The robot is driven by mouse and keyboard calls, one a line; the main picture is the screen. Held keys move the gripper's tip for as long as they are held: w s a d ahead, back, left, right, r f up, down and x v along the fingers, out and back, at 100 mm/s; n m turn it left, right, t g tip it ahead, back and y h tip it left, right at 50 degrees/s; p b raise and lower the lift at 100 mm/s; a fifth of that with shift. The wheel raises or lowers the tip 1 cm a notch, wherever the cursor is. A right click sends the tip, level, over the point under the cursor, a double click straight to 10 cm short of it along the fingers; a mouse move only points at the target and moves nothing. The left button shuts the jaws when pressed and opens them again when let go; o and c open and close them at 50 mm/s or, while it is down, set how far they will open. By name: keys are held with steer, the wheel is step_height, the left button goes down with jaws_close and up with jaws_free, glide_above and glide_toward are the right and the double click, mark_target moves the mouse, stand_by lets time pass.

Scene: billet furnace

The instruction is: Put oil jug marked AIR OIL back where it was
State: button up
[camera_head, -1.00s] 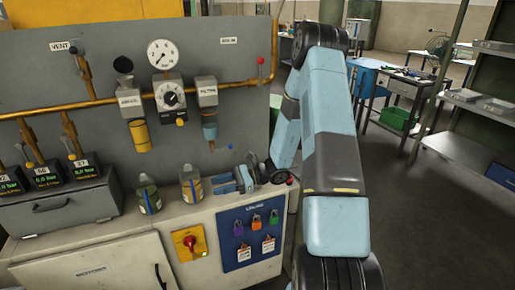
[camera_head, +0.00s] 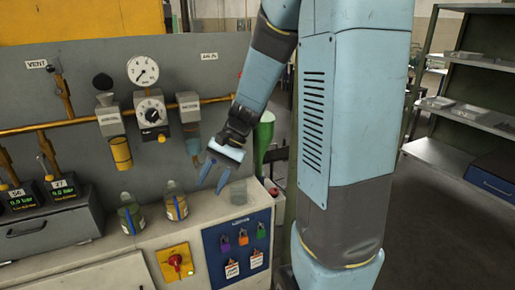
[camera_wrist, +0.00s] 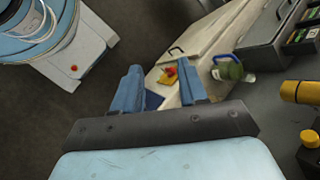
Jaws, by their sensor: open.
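Two oil jugs stand upright on the cabinet top: a green-tinted one (camera_head: 130,215) and an amber one (camera_head: 175,203) to its right. Their markings are too small to read, so I cannot tell which is marked AIR OIL. My gripper (camera_head: 213,176) is open and empty, to the right of the amber jug and above the cabinet top, fingers pointing down. In the wrist view, my open gripper (camera_wrist: 160,78) shows at the centre, with a greenish jug (camera_wrist: 229,68) to the right of its fingers, apart from them.
A grey drawer box (camera_head: 45,222) stands to the left.

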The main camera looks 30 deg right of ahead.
steer(key=s+d+r+n+t+h, duration=0.3)
steer(key=s+r, duration=0.3)
steer(key=s+d+r+n+t+h, duration=0.3)
steer(key=s+r+t+h, duration=0.1)
steer(key=s+r, duration=0.2)
steer(key=shift+s+d+r, duration=0.3)
steer(key=shift+r, duration=0.5)
stand_by(0.8)
